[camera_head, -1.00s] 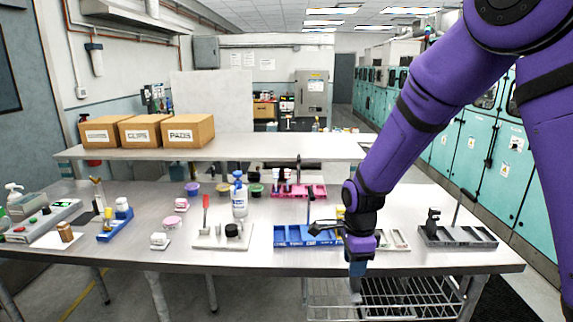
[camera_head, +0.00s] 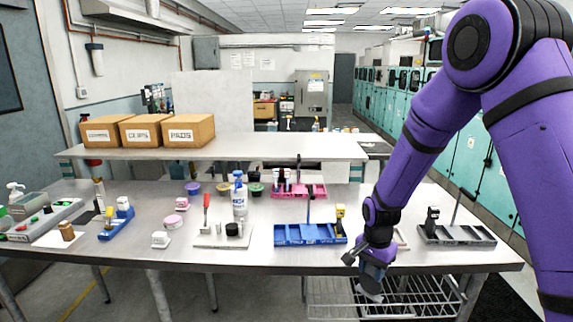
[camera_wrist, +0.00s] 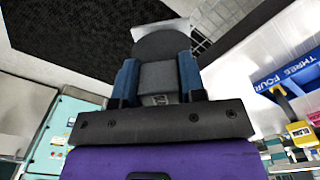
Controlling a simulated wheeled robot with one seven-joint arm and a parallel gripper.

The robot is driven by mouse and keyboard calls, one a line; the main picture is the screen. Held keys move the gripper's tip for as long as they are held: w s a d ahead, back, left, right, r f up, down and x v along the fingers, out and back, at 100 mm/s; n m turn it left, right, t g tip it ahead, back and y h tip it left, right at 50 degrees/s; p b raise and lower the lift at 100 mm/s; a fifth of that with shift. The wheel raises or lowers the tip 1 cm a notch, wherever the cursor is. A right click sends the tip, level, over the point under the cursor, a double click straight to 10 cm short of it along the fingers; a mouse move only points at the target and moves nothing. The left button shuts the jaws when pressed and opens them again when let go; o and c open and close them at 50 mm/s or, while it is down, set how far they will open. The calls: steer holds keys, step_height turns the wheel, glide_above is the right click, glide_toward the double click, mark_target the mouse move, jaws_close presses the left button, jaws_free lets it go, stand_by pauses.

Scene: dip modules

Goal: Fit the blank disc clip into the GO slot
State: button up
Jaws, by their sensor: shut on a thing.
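My gripper (camera_head: 370,280) hangs low at the front edge of the table, right of the blue tray. In the wrist view my gripper (camera_wrist: 158,78) has its two blue fingers closed on a grey block with a dark rounded disc end, which looks like the blank disc clip (camera_wrist: 160,45). A grey part of the clip (camera_head: 369,294) shows below the fingers in the head view. The blue slotted tray (camera_head: 290,241) stands on the table; its edge (camera_wrist: 272,84) reads "THREE FOUR" in the wrist view. I cannot make out a GO label.
A yellow-topped item (camera_head: 340,212) stands at the blue tray's right end. A grey tray (camera_head: 457,240) with upright tools is to the right, a pink rack (camera_head: 315,192) behind. A white board (camera_head: 212,242) with a red-handled tool lies left. A wire shelf (camera_head: 420,298) is below.

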steer(key=w+d+f+n, duration=0.2)
steer(key=d+f+n, duration=0.6)
steer(key=n, duration=0.1)
steer(key=shift+w, duration=0.3)
